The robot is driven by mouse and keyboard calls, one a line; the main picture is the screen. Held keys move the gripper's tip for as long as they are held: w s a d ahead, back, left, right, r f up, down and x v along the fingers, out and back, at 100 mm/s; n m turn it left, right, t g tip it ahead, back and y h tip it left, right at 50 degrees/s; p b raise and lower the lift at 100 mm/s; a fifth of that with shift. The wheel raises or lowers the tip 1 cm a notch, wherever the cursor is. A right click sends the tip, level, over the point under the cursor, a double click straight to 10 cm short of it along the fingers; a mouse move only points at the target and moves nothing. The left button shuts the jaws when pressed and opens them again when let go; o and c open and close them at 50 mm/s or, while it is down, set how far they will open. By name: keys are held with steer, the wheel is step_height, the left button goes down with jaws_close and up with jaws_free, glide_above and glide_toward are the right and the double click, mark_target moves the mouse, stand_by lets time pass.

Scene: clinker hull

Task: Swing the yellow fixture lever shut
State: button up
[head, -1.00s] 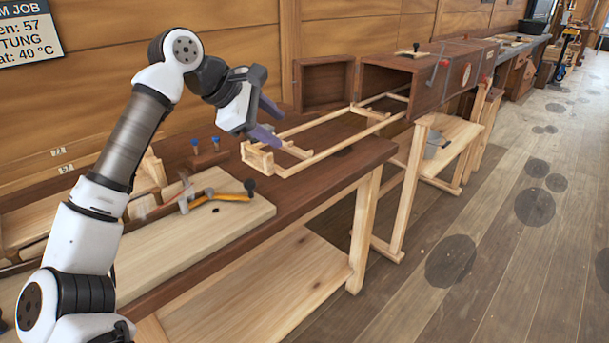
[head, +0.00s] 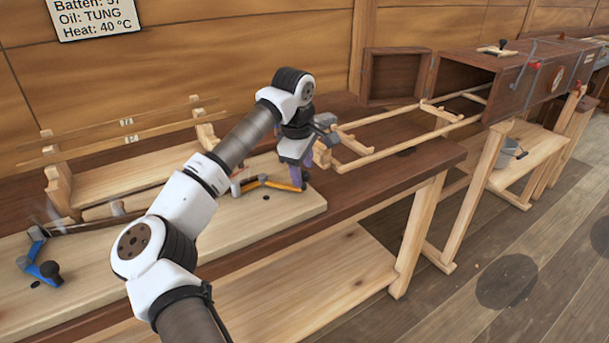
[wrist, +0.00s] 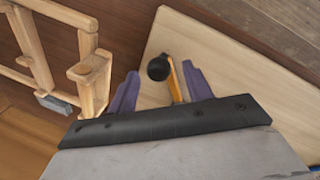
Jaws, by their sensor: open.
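The yellow fixture lever (head: 268,184) lies on the pale board (head: 225,225). It also shows in the wrist view (wrist: 175,82), with its dark round knob (wrist: 158,67) towards the free end. My gripper (head: 302,172) points down over the knob end of the lever and hides the knob in the head view. In the wrist view my gripper (wrist: 160,90) is open, with a purple finger on each side of the knob and lever. I cannot tell whether either finger touches them.
A blue lever (head: 40,262) sits at the board's left end. A batten rack (head: 120,185) stands behind the board. A wooden slide frame (head: 385,150) lies close on the right and leads to a brown box (head: 505,85). The floor on the right is clear.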

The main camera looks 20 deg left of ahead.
mark_target(304, 173)
steer(key=shift+w+d+f, duration=0.1)
steer(key=shift+w+f, duration=0.1)
steer(key=shift+f, duration=0.7)
steer(key=shift+w+f, duration=0.15)
steer(key=shift+f, duration=0.75)
jaws_close()
